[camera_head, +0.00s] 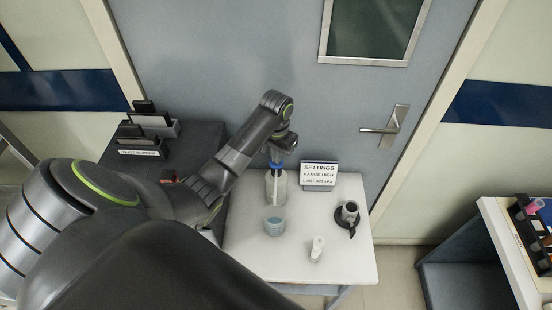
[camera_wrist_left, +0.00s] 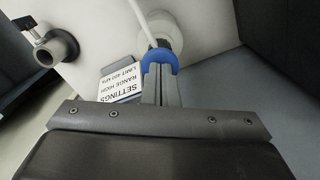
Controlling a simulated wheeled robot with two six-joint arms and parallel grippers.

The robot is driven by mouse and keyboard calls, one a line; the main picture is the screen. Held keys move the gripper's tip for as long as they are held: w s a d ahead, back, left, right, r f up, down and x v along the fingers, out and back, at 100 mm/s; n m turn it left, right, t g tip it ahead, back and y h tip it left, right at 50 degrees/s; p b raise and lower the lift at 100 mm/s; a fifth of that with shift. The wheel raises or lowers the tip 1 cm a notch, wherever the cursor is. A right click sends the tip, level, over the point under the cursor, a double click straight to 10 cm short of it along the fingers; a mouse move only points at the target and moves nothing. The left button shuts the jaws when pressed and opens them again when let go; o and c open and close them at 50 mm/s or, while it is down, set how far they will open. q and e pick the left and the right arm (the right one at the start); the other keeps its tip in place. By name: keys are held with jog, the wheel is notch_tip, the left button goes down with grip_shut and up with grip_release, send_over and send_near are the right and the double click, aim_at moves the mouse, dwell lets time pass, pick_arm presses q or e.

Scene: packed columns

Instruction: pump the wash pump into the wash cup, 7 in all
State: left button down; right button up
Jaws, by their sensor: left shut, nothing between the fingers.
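The wash pump (camera_head: 276,187) is a clear bottle with a blue pump head on the white table. Its blue head (camera_wrist_left: 161,58) shows in the left wrist view, right at the fingertips, with a thin pale spout tube running up from it. My left gripper (camera_head: 278,158) is shut and empty, right over the pump head; whether it touches the head I cannot tell. The wash cup (camera_head: 274,226) is a small bluish cup on the table just in front of the bottle. My right gripper is not in view.
A settings sign (camera_head: 319,175) stands right of the bottle. A dark clamp-like fitting (camera_head: 347,217) and a small white item (camera_head: 316,249) sit on the white table (camera_head: 345,262). A dark cabinet is at left and a closed door (camera_head: 230,60) behind.

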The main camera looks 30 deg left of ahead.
pick_arm(q)
jog(key=shift+f, duration=0.15)
dwell(0.4)
jog(key=shift+r, duration=2.15)
jog(key=shift+f, duration=0.1)
